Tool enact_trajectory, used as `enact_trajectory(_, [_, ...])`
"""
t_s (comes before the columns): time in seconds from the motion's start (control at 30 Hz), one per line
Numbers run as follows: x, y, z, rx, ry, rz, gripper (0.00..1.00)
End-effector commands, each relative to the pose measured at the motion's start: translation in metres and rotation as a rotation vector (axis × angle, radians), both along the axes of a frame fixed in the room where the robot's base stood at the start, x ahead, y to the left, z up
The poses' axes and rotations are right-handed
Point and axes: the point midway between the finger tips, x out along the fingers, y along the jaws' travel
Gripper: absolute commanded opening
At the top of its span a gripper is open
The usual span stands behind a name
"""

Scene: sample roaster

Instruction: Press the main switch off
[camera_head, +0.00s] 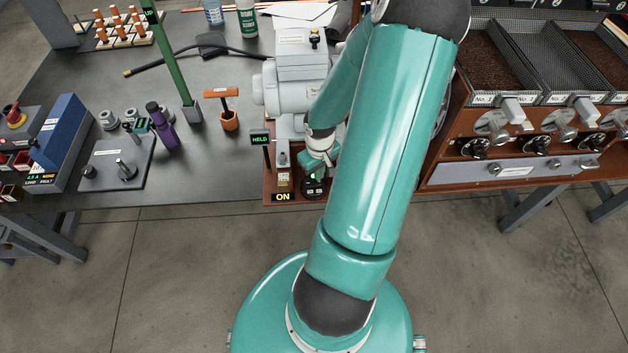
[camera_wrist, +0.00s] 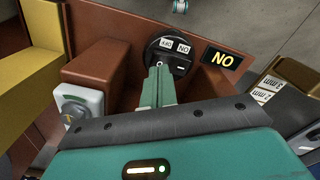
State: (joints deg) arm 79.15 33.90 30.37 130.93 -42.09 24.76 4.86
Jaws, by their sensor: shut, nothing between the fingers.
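The main switch is a round black unit (camera_wrist: 170,55) with ON and OFF labels and two marked sides, a circle and a dash. In the head view the switch (camera_head: 313,188) sits on the front brown ledge, partly hidden by my gripper. A display beside it (camera_wrist: 223,58) reads ON, upside down in the wrist view; it also shows in the head view (camera_head: 283,197). My gripper (camera_wrist: 159,76) is shut and empty. Its teal fingertips are at the circle-marked side of the switch; I cannot tell whether they touch it.
A HELD sign (camera_head: 260,139) stands behind the display. Open floor (camera_head: 170,270) lies in front of the bench.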

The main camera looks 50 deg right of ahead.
Motion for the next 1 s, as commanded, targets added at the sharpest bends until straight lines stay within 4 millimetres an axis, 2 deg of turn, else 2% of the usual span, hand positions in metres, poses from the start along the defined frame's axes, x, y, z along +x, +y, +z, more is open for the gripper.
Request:
enact_trajectory(0.7, [0.0,-0.001,0.053,-0.002,0.0,-0.001,0.0])
enact_trajectory(1.0, [0.0,0.0,0.058,0.0,0.001,0.0,0.0])
